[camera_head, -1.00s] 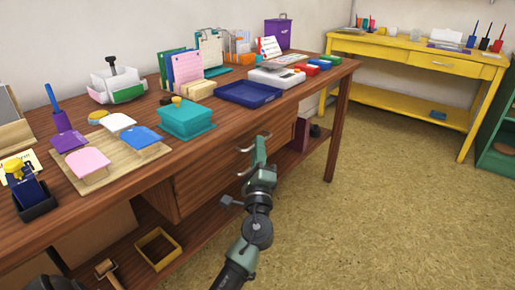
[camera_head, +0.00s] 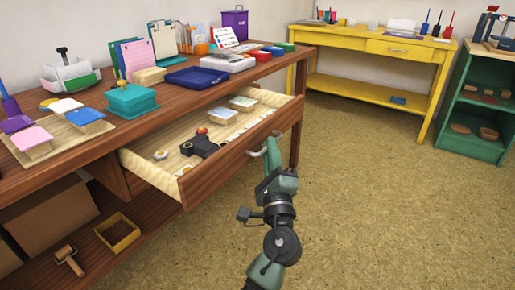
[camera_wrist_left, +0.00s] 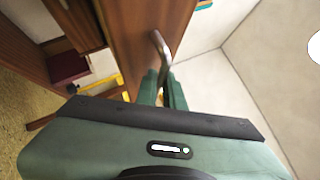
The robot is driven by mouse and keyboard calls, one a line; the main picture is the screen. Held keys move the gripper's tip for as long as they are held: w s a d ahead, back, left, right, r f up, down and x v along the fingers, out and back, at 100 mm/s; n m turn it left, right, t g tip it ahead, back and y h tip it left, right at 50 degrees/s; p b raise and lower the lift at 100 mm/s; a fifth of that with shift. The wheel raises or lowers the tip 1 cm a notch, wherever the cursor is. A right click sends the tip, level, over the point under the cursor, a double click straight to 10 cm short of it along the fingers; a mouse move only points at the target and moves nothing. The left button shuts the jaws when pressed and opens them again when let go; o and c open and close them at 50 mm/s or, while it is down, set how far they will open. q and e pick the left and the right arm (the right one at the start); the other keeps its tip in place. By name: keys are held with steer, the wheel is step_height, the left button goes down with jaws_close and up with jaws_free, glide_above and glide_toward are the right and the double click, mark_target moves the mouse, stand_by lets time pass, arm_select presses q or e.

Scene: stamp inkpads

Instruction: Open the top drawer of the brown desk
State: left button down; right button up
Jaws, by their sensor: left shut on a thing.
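The brown desk (camera_head: 92,153) stands along the left wall in the head view. Its top drawer (camera_head: 218,169) is pulled out, showing a pale wooden inside with a dark object (camera_head: 203,146), small round pieces and light blocks. My left gripper (camera_head: 269,150) is shut on the drawer's metal handle (camera_head: 254,154) at the drawer front. In the left wrist view the green fingers (camera_wrist_left: 161,88) close around the lower part of the curved handle (camera_wrist_left: 160,44). The handle's grasped part is hidden. My right gripper is not in view.
The desktop holds a teal box (camera_head: 130,101), a blue tray (camera_head: 196,78) and coloured inkpads. An open yellow box (camera_head: 118,232) sits on the lower shelf. A yellow table (camera_head: 390,50) and green shelf (camera_head: 470,115) stand at the back right. The floor right of my arm is clear.

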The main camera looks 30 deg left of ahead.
arm_select(q)
steer(key=shift+d+f, duration=0.1)
steer(key=shift+d, duration=0.45)
steer(key=c, duration=1.8)
jaws_free()
steer(key=v, duration=0.8)
